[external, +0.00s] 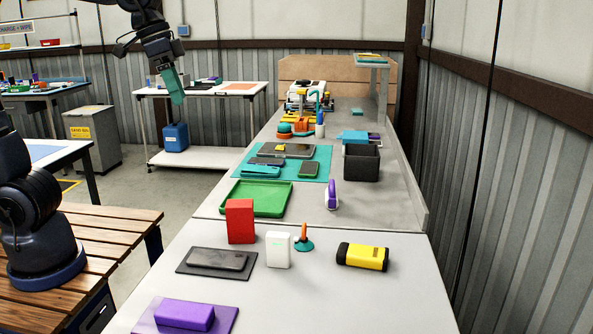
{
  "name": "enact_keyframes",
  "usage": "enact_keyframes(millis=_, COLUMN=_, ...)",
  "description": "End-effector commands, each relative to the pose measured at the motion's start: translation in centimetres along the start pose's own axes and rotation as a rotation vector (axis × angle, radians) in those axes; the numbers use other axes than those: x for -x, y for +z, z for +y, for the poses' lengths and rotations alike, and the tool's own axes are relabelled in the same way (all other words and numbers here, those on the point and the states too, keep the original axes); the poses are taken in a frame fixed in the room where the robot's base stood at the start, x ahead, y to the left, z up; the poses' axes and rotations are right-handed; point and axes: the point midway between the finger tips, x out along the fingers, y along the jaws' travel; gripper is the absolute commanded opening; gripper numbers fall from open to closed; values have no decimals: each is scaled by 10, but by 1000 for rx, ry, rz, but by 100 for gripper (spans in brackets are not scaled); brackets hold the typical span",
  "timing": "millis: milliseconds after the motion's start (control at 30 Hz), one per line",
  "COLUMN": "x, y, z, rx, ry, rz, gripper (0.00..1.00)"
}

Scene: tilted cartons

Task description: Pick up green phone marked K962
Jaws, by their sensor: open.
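My gripper (173,88) hangs from the raised arm at the upper left, high above the floor and far from the bench items. Its teal end points down, and I see nothing clearly held in it. A small dark phone-like thing with a greenish face (309,169) lies flat on the teal mat (323,158), on the long bench. It may be the green phone, but no K962 marking can be read. A dark slab-like phone (217,260) lies on a black pad at the near left; its colour looks grey-black, not green.
A green tray (257,208), red box (240,221), white box (278,249) and yellow-black case (362,256) stand nearer. A black bin (361,163) stands right of the mat. A purple block (185,314) lies in front.

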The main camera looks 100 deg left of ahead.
Motion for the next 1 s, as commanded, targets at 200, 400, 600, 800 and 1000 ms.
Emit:
enact_keyframes(millis=200, x=-14, y=-72, z=-23, rx=136, ry=-24, rz=-31, gripper=91)
enact_keyframes(millis=400, x=-33, y=-132, z=-52, rx=258, ry=-46, rz=-55, gripper=91)
enact_keyframes(millis=600, x=-59, y=-189, z=-91, rx=381, ry=-70, rz=-78, gripper=91)
enact_keyframes(millis=800, x=-90, y=-239, z=-137, rx=503, ry=-95, rz=-100, gripper=91)
enact_keyframes(millis=1000, x=-128, y=-282, z=-190, rx=623, ry=-120, rz=-120, gripper=91)
